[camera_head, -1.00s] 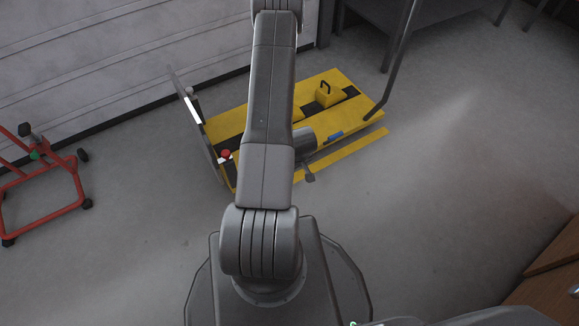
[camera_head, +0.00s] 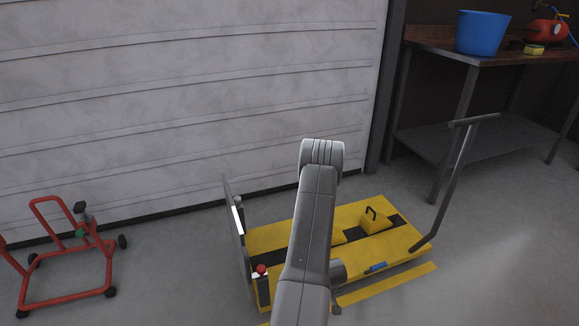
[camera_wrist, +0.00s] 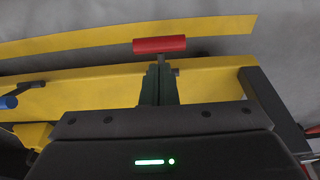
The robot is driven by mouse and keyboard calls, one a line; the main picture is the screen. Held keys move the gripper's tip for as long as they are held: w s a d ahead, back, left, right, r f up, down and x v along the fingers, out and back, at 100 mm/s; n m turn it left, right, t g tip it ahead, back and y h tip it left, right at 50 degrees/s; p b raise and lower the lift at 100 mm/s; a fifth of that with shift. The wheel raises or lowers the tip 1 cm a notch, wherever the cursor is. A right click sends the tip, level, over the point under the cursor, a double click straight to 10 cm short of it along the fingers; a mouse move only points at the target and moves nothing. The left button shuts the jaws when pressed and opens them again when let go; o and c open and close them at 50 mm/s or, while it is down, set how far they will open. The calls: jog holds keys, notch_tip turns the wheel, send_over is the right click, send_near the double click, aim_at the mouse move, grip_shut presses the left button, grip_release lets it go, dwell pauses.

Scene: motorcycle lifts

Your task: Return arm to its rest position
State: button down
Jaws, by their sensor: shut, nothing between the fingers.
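My arm (camera_head: 312,225) rises through the middle of the head view, in front of the yellow motorcycle lift (camera_head: 385,242). My gripper is hidden in that view. In the wrist view my gripper (camera_wrist: 158,72) has its two dark fingers together with nothing between them. A red handle (camera_wrist: 160,45) shows just past the fingertips, with the lift's yellow edge (camera_wrist: 100,88) behind the fingers. I cannot tell from this view how far the handle is from the fingertips.
The lift has an upright plate (camera_head: 236,240), a red knob (camera_head: 261,269), a blue handle (camera_head: 376,267) and a tall grey bar (camera_head: 455,185). A red wheeled stand (camera_head: 65,285) is at left. A workbench (camera_head: 425,45) carries a blue bucket (camera_head: 481,33). Floor is clear at right.

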jog(key=shift+s+f+b, duration=0.15)
jog(key=shift+f+b, duration=0.35)
jog(key=shift+f, duration=0.55)
jog(key=shift+s+f+b, duration=0.1)
jog(key=shift+f+b, duration=0.4)
jog(key=shift+f, duration=0.55)
jog(key=shift+r, duration=0.15)
